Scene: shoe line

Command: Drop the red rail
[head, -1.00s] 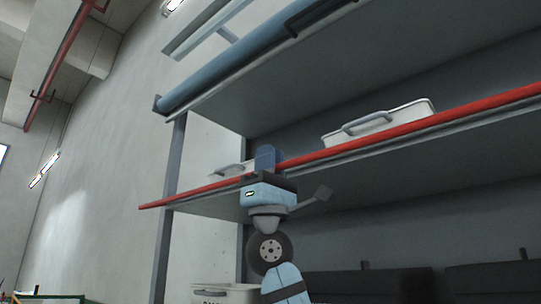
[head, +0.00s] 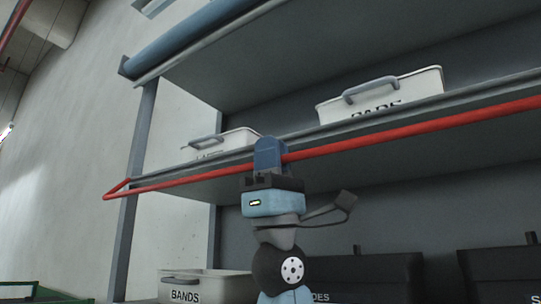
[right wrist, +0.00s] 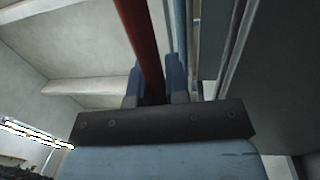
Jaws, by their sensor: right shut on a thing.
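The red rail (head: 400,136) is a long thin bar that runs across the front of the middle shelf in the head view. It now sits below the shelf's front edge, and its left end bends back toward the rack. My right gripper (head: 269,155) is shut on the rail, reaching up from below. In the right wrist view the rail (right wrist: 140,45) passes between the two blue fingers (right wrist: 155,85). My left gripper is not in view.
White bins stand on the middle shelf (head: 460,112), one at the left (head: 232,143) and one labelled PADS (head: 420,88). Below are a white BANDS bin (head: 225,284) and dark boxes (head: 375,272). A blue roll (head: 190,48) lies along the upper shelf.

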